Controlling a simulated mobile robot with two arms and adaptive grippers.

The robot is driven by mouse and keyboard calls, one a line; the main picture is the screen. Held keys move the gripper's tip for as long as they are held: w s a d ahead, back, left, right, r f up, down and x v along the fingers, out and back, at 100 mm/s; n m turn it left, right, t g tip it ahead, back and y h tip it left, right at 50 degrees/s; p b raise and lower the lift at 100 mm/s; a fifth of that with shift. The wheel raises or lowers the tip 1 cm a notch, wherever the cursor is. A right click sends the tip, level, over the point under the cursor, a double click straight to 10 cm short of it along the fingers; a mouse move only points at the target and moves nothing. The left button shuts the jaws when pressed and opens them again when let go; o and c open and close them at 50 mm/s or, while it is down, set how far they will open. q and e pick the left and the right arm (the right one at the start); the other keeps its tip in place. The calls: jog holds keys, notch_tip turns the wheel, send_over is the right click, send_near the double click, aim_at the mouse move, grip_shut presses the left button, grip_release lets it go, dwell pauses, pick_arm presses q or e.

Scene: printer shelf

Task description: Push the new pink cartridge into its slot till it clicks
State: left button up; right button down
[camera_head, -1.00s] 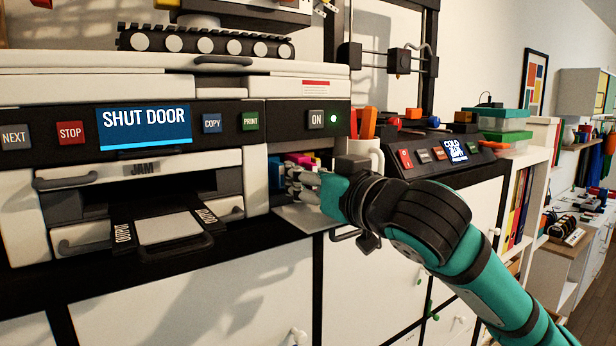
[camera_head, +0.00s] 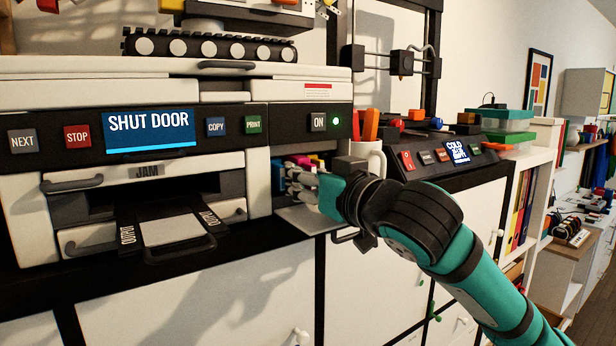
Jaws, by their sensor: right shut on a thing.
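The printer (camera_head: 240,89) stands on the black-topped cabinet, and its screen (camera_head: 149,131) reads SHUT DOOR. Its cartridge bay at the right end is open, with the door (camera_head: 300,220) folded down. In the bay I see a blue cartridge (camera_head: 276,174) at the left and a pink cartridge (camera_head: 297,160) beside it. A bit of yellow shows further right. My right gripper (camera_head: 290,180) is at the bay mouth, its fingers shut at the cartridges. The fingers hide the fronts, so how deep the pink one sits is unclear. My left gripper is out of view.
A white mug (camera_head: 368,158) with orange and red things stands close behind my right wrist. A black device with a lit screen (camera_head: 456,151) is to the right. The output tray (camera_head: 170,232) sticks out at the printer's front left.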

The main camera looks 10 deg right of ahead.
jog(key=shift+w, duration=0.15)
jog(key=c, duration=1)
grip_release()
jog(key=shift+w, duration=0.1)
jog(key=shift+c, duration=0.2)
jog(key=shift+f, duration=0.1)
jog(key=shift+v, duration=4.4)
jog(key=shift+a, duration=0.1)
